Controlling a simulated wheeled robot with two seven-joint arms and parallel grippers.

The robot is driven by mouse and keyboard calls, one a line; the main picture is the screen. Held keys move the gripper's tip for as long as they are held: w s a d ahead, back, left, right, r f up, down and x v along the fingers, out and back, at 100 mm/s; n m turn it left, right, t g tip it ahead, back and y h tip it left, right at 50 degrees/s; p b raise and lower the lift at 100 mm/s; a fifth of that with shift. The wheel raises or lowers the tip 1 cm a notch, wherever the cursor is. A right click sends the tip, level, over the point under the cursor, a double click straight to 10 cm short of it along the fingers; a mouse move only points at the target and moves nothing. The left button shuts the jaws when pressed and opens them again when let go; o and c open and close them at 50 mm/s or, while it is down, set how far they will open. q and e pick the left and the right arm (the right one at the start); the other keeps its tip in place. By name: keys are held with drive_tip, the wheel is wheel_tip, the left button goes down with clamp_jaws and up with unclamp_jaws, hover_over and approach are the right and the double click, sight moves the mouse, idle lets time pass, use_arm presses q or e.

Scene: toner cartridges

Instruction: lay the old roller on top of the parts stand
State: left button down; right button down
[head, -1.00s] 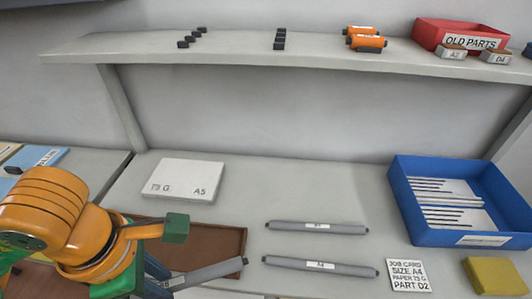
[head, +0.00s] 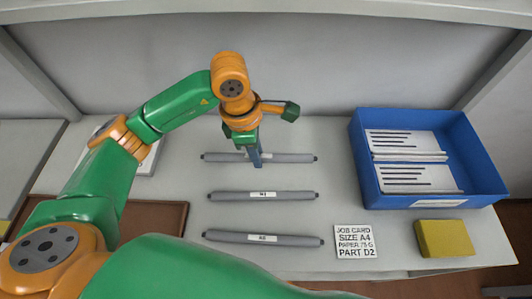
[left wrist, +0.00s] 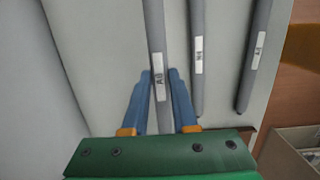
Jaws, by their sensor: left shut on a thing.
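Three grey rollers with white labels lie roughly parallel in the head view. My left gripper (head: 256,160) is shut on the rearmost roller (head: 292,157), near its middle; its label is mostly hidden by the fingers there. In the left wrist view the blue fingers (left wrist: 159,80) stand on both sides of this roller (left wrist: 155,30). I cannot tell whether it touches the worktop. The middle roller (head: 225,196) and the front roller (head: 225,236) lie on the worktop. I cannot make out the parts stand. My right gripper is out of view.
A blue tray (head: 480,165) with papers stands at the right. A job card (head: 354,241) reading part D2 and a yellow block (head: 444,238) lie in front of it. A brown tray (head: 160,217) and a white pack (head: 147,160) at the left are partly covered by my arm.

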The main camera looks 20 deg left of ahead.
sight(266, 165)
use_arm(q)
drive_tip(key=w+f, duration=0.1)
drive_tip(key=f, duration=0.1)
drive_tip(key=w+f, duration=0.1)
drive_tip(key=f, duration=0.1)
drive_tip(key=w+f, duration=0.1)
drive_tip(key=shift+d+f, duration=0.2)
drive_tip(key=shift+f, duration=0.65)
drive_tip(key=shift+f, duration=0.2)
drive_tip(key=c, duration=0.7)
unclamp_jaws()
drive_tip(key=shift+r+p, duration=0.4)
drive_tip(key=shift+r, duration=0.05)
drive_tip(key=r, duration=0.2)
drive_tip(key=r+b, duration=0.1)
drive_tip(key=r, duration=0.1)
drive_tip(key=a+r, duration=0.1)
drive_tip(key=r, duration=0.2)
drive_tip(key=shift+s, duration=0.25)
